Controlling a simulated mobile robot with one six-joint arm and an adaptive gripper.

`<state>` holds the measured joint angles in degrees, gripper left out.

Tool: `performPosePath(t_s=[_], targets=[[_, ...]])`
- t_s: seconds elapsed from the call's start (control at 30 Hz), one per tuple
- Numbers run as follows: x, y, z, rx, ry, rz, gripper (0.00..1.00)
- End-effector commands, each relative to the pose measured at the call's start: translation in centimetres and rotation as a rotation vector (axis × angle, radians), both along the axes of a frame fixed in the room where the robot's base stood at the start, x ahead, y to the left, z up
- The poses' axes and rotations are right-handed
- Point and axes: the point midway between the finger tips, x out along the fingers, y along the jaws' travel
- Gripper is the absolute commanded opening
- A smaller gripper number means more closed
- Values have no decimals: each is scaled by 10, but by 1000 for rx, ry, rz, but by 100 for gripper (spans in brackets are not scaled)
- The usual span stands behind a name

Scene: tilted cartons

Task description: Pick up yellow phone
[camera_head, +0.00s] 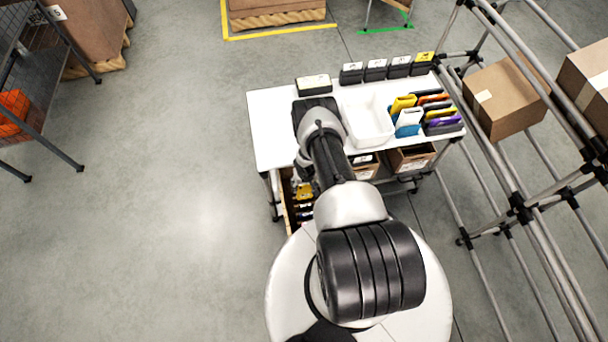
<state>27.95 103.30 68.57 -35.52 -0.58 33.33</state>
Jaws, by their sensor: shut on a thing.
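My arm reaches over the white table, and its wrist hangs down past the left front edge. My gripper (302,187) shows small and partly hidden by my arm, low at a tilted carton (287,208) under the table. It is shut on a yellow phone (304,193), of which only a small patch shows. Other yellow and black pieces lie in that carton just below. The exact grip is too small to make out.
The white table (268,142) bears a white tray (369,126), upright coloured phones (408,117) at right and several dark boxes (376,70) along the back. More cartons (411,158) stand under the table. A pipe rack (520,210) with boxes closes the right.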

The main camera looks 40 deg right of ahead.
Motion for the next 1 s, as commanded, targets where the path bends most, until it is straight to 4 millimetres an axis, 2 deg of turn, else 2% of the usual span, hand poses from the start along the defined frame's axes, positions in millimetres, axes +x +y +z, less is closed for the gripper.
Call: performPosePath(t_s=[0.03, 0.1, 0.67, 0.7, 0.8, 1.0], targets=[[-6, 3, 8, 2, 3, -2, 39], [-11, 5, 9, 1, 2, -3, 39], [-68, 32, 1, 2, 1, -5, 39], [-82, 40, 0, 5, 7, -4, 39], [-105, 50, 0, 2, 6, -2, 39], [-134, 65, 0, 0, 2, -1, 39]])
